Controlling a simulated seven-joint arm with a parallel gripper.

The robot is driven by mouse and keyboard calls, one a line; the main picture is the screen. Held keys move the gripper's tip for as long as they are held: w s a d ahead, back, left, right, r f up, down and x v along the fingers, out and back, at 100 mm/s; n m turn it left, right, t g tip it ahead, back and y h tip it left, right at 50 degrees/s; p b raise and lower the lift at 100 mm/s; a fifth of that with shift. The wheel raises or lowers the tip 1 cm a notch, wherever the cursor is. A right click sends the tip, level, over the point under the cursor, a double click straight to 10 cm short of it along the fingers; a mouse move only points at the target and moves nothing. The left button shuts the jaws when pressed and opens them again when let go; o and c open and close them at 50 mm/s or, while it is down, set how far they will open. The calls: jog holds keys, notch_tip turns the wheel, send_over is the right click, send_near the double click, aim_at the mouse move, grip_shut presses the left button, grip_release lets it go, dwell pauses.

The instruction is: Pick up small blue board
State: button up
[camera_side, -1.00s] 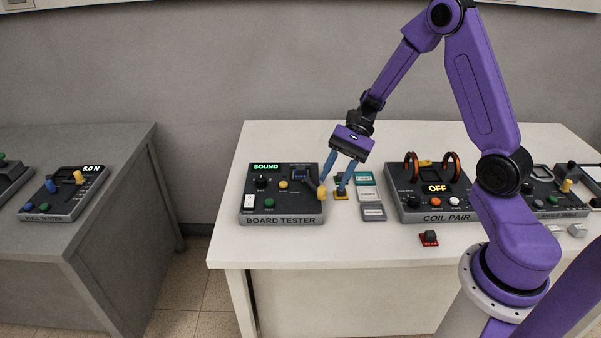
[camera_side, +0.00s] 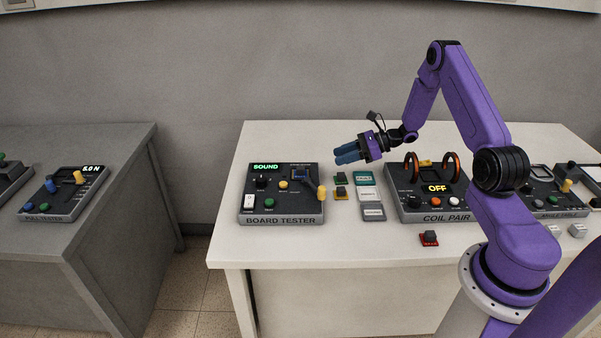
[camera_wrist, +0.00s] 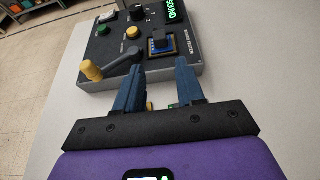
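The small blue board (camera_wrist: 161,43) with its dark grip block sits in the socket of the board tester (camera_wrist: 112,88). In the side view the blue board (camera_side: 299,175) shows small, at the back right of the tester (camera_side: 250,213), whose display reads SOUND. My gripper (camera_side: 340,154) is raised above the table, right of the tester, with its blue fingers pointing left. In the wrist view my gripper (camera_wrist: 158,72) has its two fingers apart with nothing held between them. The blue board lies ahead of the fingertips, apart from them.
The tester's yellow-knobbed lever (camera_side: 321,192) stands on its right side. Green (camera_side: 340,178) and yellow (camera_side: 340,195) boards lie beside it, then label trays (camera_side: 373,212). The coil pair box (camera_side: 425,217) stands to the right. A red board (camera_side: 429,239) lies at the front.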

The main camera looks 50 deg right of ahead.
send_near(300, 167)
jog(key=x, duration=0.3)
jog(key=shift+a+f, duration=0.2)
jog(key=shift+f, duration=0.15)
jog(key=shift+r+x, duration=0.15)
jog(key=shift+x, duration=1.2)
jog(key=shift+r+x, duration=0.15)
jog(key=shift+x, duration=1.15)
grip_shut()
